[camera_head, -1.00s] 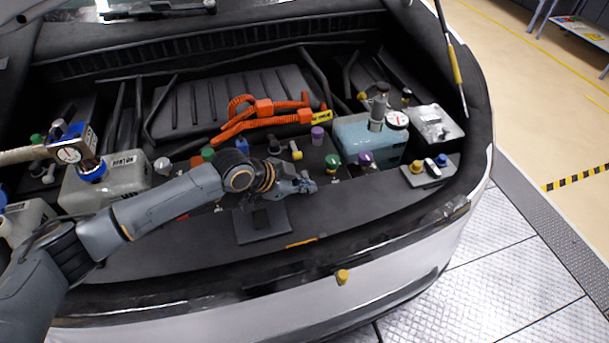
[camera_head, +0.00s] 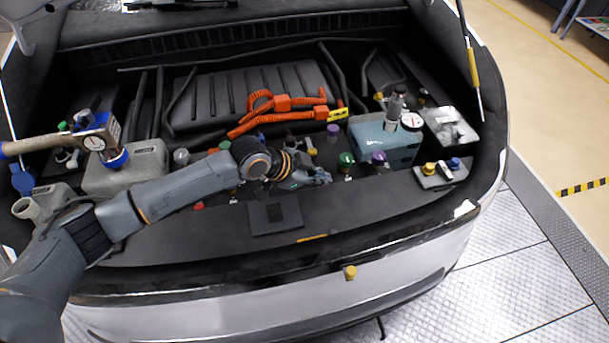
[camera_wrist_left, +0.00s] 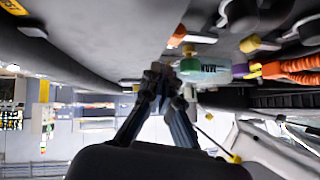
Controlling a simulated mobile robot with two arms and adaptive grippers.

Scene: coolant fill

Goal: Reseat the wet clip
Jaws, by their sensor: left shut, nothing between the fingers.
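My left gripper (camera_head: 319,177) reaches in from the left over the front of the open engine bay. Its fingers are shut with nothing between them. In the left wrist view the closed fingertips (camera_wrist_left: 160,76) meet near the middle, with the bay above. The gripper is just left of and in front of a green cap (camera_head: 346,160) and a purple cap (camera_head: 379,158). I cannot make out which small part is the wet clip. A thin orange-yellow strip (camera_head: 313,238) lies on the front panel. My right gripper is not in view.
A bluish tank (camera_head: 372,148) with a gauge stands right of the gripper. Orange hoses (camera_head: 275,118) cross the bay behind it. A small block with yellow and blue caps (camera_head: 440,176) sits at the right. A grey tank (camera_head: 125,172) stands at the left. The front panel is mostly clear.

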